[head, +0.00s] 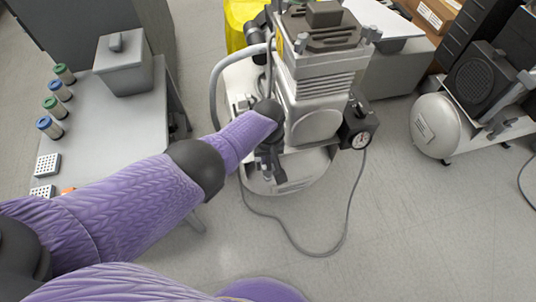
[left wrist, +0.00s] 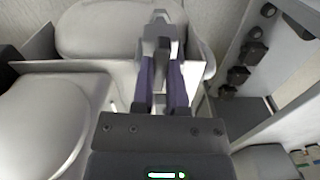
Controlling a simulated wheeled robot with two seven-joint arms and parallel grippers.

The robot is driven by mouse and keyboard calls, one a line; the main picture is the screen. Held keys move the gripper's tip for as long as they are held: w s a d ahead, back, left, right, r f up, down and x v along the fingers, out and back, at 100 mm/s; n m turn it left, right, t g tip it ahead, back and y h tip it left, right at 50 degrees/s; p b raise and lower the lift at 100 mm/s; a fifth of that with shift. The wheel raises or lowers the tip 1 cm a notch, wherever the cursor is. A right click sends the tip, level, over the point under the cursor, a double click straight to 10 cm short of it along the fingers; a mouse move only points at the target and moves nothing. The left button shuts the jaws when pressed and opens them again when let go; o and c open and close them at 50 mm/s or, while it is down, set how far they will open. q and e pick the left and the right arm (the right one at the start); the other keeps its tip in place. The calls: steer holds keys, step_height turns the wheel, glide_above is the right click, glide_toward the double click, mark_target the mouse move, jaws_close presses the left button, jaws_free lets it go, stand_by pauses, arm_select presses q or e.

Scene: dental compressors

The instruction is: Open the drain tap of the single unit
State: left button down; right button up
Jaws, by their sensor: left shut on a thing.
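The compressor (head: 318,85), with a finned pump head on a pale tank (head: 300,172), stands in the middle of the head view. My left arm reaches to its near left side. My left gripper (head: 272,168) is low against the tank, beneath the pump. In the left wrist view my left gripper (left wrist: 163,82) is shut on a small grey part between its fingers, which seems to be the drain tap (left wrist: 161,48). The tap is mostly hidden by the fingers, and its angle cannot be told. My right gripper is not in view.
A grey table (head: 105,128) on the left bears a lidded box (head: 124,66) and several capped jars (head: 50,127). Another compressor with a white tank (head: 436,124) stands at the right. The front floor is clear.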

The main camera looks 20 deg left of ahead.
mark_target(268, 159)
arm_select(q)
steer(key=shift+n, duration=0.6)
steer(key=c, duration=0.6)
jaws_free()
steer(key=shift+c, duration=0.2)
steer(key=shift+r, duration=0.1)
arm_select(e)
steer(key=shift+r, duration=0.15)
arm_select(q)
step_height(268, 159, up, 10)
steer(key=p, duration=0.7)
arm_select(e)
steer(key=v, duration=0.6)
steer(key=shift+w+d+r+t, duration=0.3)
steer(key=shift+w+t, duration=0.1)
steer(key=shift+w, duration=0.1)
arm_select(q)
steer(key=shift+f, duration=0.2)
